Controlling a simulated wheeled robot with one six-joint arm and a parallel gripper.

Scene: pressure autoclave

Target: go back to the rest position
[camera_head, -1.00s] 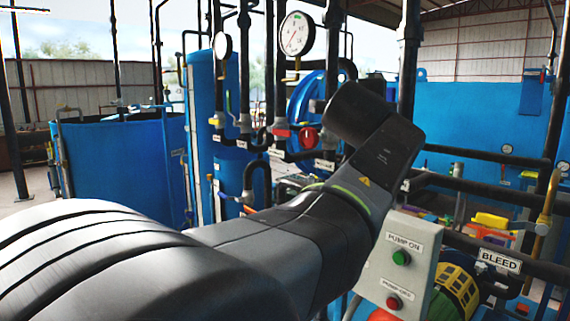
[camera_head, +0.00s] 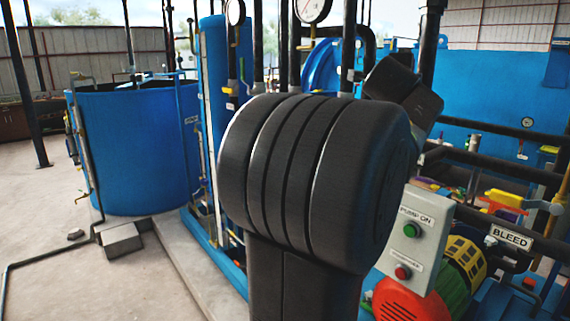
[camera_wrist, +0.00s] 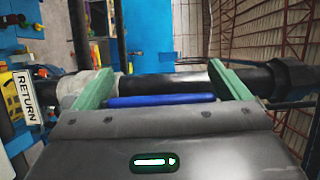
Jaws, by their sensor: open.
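My gripper (camera_wrist: 165,88) is open in the wrist view, its two green fingers wide apart. A blue bar (camera_wrist: 160,100) shows between the finger bases; I cannot tell whether it touches them. A black pipe (camera_wrist: 175,86) runs across the picture behind the fingers; the distance between them is unclear. In the head view my arm fills the middle, with a large dark joint in front, and my gripper is hidden.
A control box (camera_head: 408,238) with green and red buttons stands right of my arm, by a red and green pump (camera_head: 400,300). A BLEED label (camera_head: 511,238) marks pipework at right. A blue tank (camera_head: 135,150) stands left. Open floor (camera_head: 60,240) lies front left.

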